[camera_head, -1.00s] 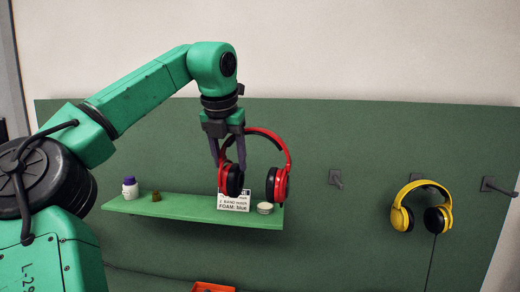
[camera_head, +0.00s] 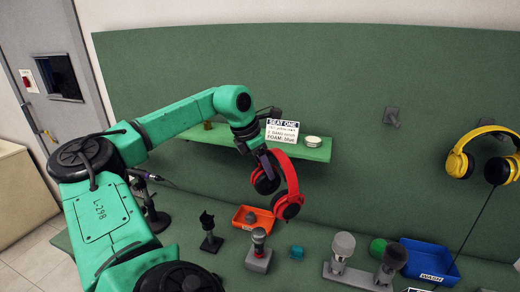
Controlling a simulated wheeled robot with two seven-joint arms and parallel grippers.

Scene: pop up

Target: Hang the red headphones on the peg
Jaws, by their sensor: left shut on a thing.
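The red headphones (camera_head: 290,178), with black ear pads, hang tilted in front of the green board, below the shelf's right part. My left gripper (camera_head: 266,166) is shut on them at the band near the left ear cup; the cup partly hides the fingers. A bare grey peg (camera_head: 391,117) sticks out of the board, up and to the right of the headphones and apart from them. My right gripper is not in view.
A green shelf (camera_head: 320,153) holds a "SEAT ONE" card (camera_head: 283,131) and a small round tin (camera_head: 312,141). Yellow headphones (camera_head: 459,163) hang at the right. Below, the bench holds an orange tray (camera_head: 240,217), a blue tray (camera_head: 431,258), a stand (camera_head: 259,257) and several small tools.

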